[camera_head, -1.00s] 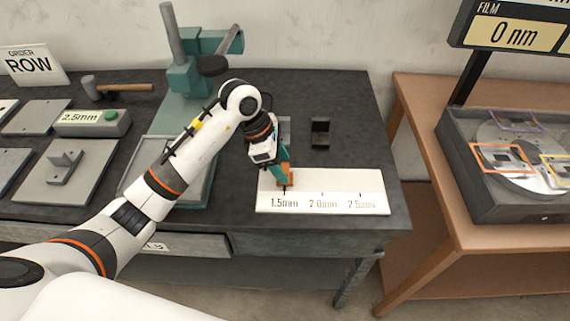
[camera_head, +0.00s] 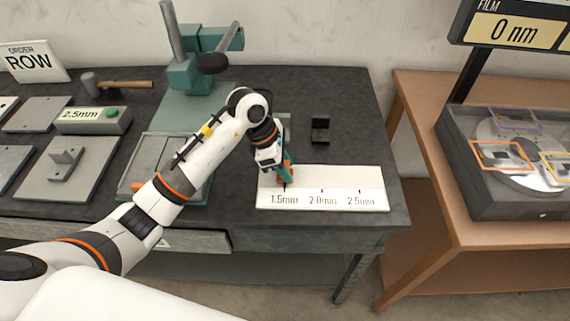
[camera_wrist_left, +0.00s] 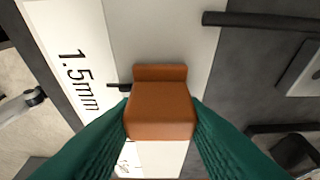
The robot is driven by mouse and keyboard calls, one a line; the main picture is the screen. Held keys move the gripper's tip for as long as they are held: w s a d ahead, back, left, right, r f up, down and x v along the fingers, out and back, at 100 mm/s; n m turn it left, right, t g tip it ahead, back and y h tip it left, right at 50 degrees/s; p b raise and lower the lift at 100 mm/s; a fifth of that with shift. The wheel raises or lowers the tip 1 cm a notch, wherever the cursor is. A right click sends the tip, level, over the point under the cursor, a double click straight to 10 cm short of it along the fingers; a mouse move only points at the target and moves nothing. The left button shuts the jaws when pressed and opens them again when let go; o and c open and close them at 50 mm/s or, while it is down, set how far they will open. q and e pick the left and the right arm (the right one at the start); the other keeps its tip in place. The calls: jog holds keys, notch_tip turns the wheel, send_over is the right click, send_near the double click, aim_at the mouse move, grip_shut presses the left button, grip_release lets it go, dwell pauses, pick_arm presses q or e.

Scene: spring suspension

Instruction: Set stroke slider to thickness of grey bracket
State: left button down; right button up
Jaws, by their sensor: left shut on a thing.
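The stroke slider, an orange block (camera_wrist_left: 160,108), sits at the 1.5mm mark of a white scale board (camera_head: 340,190) printed 1.5mm, 2.0mm and 2.5mm. My left gripper (camera_head: 285,174) is shut on the slider; in the left wrist view its teal fingers (camera_wrist_left: 160,125) press both sides of the block. A grey plate with a small upright bracket-like piece (camera_head: 66,160) lies at the left of the bench. A gauge box (camera_head: 92,120) beside it reads 2.5mm and has a green button. My right gripper is not in view.
A teal press stand (camera_head: 195,75) stands at the back, with a grey tray (camera_head: 150,148) in front, partly hidden by my arm. A small dark block (camera_head: 320,130) sits behind the board. A hammer (camera_head: 115,85) lies back left. A brown table (camera_head: 425,160) is at right.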

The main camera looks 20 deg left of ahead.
pick_arm(q)
jog(key=w+d+b, duration=0.1)
jog(key=d+b, duration=0.1)
jog(key=d, duration=0.3)
jog(key=w+d+b, duration=0.2)
jog(key=d, duration=0.4)
jog(key=w+d+b, duration=0.1)
jog(key=d+b, duration=0.1)
jog(key=d, duration=0.3)
jog(key=shift+w+d+b, duration=0.25)
jog(key=shift+w+b, duration=0.1)
jog(key=shift+w, duration=0.05)
jog(key=shift+w+d, duration=0.15)
jog(key=shift+d, duration=0.35)
jog(key=shift+r, duration=0.1)
jog(key=c, duration=1.2)
grip_release()
jog(key=shift+o, duration=1.4)
jog(key=shift+d, duration=0.2)
